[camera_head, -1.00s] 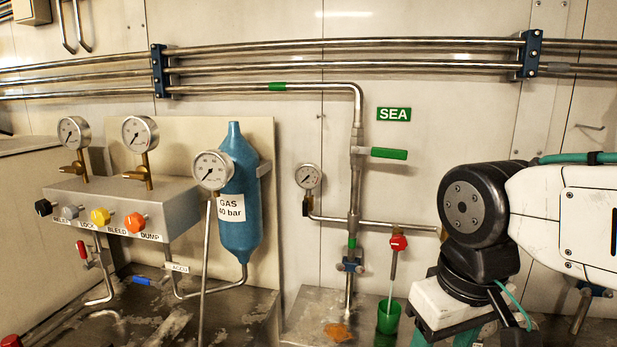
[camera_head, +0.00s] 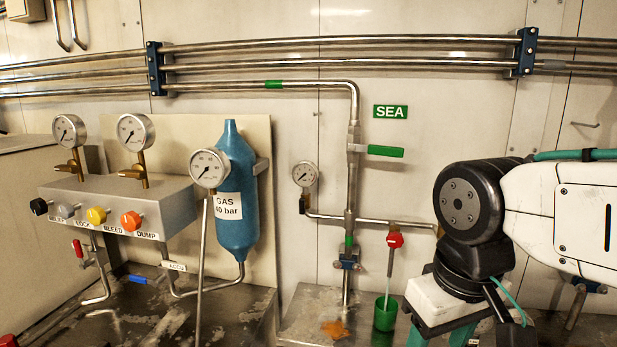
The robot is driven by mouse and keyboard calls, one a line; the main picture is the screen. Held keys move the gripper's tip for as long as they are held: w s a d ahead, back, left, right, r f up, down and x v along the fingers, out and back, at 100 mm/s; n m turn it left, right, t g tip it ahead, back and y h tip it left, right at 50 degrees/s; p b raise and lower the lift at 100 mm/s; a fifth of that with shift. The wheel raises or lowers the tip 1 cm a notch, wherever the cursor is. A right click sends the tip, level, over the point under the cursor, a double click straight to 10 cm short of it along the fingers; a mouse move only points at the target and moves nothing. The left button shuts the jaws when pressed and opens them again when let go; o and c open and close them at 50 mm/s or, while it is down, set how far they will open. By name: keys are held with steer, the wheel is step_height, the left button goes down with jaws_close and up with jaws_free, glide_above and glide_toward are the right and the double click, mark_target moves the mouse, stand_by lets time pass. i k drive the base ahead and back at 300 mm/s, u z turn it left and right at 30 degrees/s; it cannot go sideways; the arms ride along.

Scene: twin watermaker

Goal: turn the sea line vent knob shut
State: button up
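A red knob (camera_head: 395,240) sits on a small vent under the thin horizontal branch of the line below the green SEA sign (camera_head: 390,112). A thin pale stream or tube runs down from the vent to a green cup (camera_head: 385,314) on the bench. My arm is at the right, to the right of the knob and apart from it. A white block with teal parts at the arm's lower end is cut off by the bottom edge. I cannot make out the fingertips or whether they are open.
A green lever handle (camera_head: 385,151) and a small gauge (camera_head: 305,174) are on the sea line. A blue gas bottle (camera_head: 237,200) and a grey box with several coloured knobs (camera_head: 120,195) stand to the left. The wall between the gas bottle and the sea line is mostly clear.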

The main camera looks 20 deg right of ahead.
mark_target(395, 240)
steer(key=z, duration=1.8)
steer(key=k, duration=1)
steer(key=u, duration=1.85)
steer(key=i, duration=0.6)
